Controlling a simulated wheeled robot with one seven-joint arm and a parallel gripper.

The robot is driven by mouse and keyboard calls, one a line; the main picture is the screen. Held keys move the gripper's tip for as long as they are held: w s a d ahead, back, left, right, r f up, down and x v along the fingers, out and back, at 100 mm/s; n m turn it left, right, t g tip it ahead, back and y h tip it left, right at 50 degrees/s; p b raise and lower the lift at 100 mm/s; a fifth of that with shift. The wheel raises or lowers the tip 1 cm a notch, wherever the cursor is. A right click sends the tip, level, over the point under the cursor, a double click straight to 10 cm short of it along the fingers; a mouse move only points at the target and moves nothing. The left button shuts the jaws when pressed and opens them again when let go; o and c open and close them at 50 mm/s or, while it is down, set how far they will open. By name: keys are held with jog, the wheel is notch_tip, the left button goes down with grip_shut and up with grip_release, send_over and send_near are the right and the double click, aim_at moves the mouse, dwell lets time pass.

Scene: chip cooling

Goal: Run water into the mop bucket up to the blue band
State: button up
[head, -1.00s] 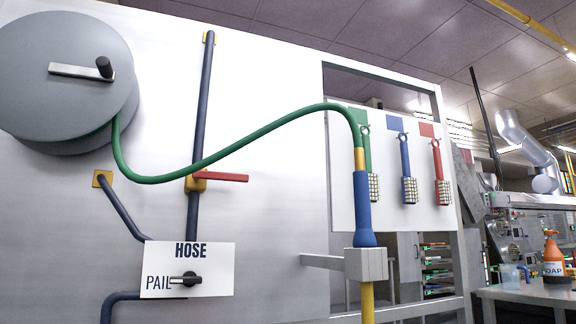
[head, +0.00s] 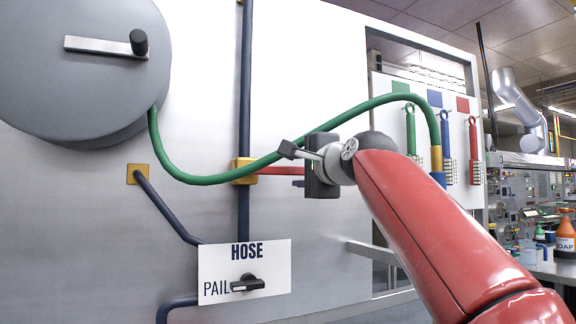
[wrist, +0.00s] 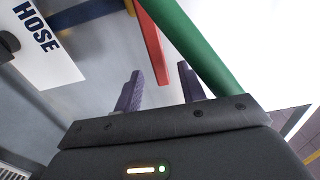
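The red valve lever (head: 278,171) sticks out horizontally to the right from its yellow body on the dark blue vertical pipe (head: 246,110). My gripper (head: 290,152) is in front of the panel by the lever's right end, which it partly hides. In the wrist view my gripper (wrist: 160,86) is open and empty, and the red lever (wrist: 152,42) lies ahead, between the fingers' directions. The black selector handle (head: 247,284) lies horizontally on the HOSE/PAIL plate (head: 222,260), beside the word PAIL. The plate also shows in the wrist view (wrist: 45,50). No mop bucket or blue band is in view.
A green hose (head: 205,179) hangs from the grey reel (head: 75,70) and passes close to my gripper; it also crosses the wrist view (wrist: 205,50). Coloured brushes (head: 446,145) hang at the right. A soap bottle (head: 566,240) stands on the far right table.

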aim_at(292, 171)
jog(key=p+x, duration=0.2)
jog(key=x, duration=0.3)
jog(key=shift+w+a, duration=0.15)
jog(key=shift+w+a+p, duration=0.15)
jog(key=shift+w+p, duration=0.15)
jog(key=shift+w, duration=0.2)
jog(key=shift+f, duration=0.1)
grip_shut()
